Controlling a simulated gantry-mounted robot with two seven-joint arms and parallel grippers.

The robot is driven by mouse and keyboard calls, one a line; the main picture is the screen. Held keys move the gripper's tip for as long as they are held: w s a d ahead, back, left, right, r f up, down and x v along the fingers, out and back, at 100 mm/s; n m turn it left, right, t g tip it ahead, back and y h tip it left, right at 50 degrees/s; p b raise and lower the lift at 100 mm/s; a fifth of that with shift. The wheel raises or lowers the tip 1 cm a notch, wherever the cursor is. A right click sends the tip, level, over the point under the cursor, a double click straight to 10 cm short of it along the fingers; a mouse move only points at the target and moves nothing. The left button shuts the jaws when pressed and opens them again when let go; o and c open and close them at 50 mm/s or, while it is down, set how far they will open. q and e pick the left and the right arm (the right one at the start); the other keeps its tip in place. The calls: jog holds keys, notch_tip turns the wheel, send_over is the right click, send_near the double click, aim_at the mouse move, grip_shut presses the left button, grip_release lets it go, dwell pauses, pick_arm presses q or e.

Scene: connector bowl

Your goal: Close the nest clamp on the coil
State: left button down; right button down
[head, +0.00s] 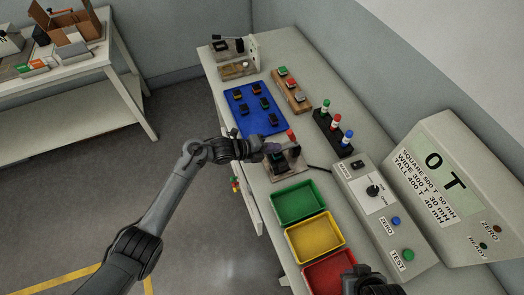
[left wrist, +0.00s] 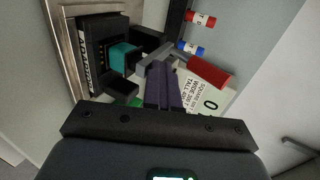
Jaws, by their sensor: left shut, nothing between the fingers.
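The nest clamp has a red handle (head: 291,136), which stands up beside the nest in the head view and also shows in the left wrist view (left wrist: 208,72). The black nest (left wrist: 95,50) sits on a metal-edged base plate (head: 283,176). A teal part, seemingly the coil (left wrist: 124,57), sits in the nest. My left gripper (head: 273,150) is at the nest, its dark purple fingers (left wrist: 163,82) shut and empty near the clamp's grey arm. Whether they touch it, I cannot tell. My right arm shows as a dark shape at the bottom of the head view; its fingertips are hidden.
Green (head: 296,202), yellow (head: 315,237) and red (head: 330,272) bins line the bench's near side. A blue tray (head: 238,122) with several small parts lies beyond the nest. A control box (head: 378,195), tester display (head: 440,180) and connector post rack (head: 332,138) stand right.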

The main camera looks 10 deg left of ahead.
pick_arm(q)
jog(key=shift+f, duration=0.3)
pick_arm(e)
jog(key=shift+w+a+f, duration=0.15)
jog(key=shift+a+f, duration=0.1)
jog(key=shift+f, duration=0.25)
pick_arm(q)
jog(key=shift+b, duration=0.3)
jog(key=shift+s+a+f, duration=0.1)
pick_arm(e)
jog(key=shift+a, duration=0.15)
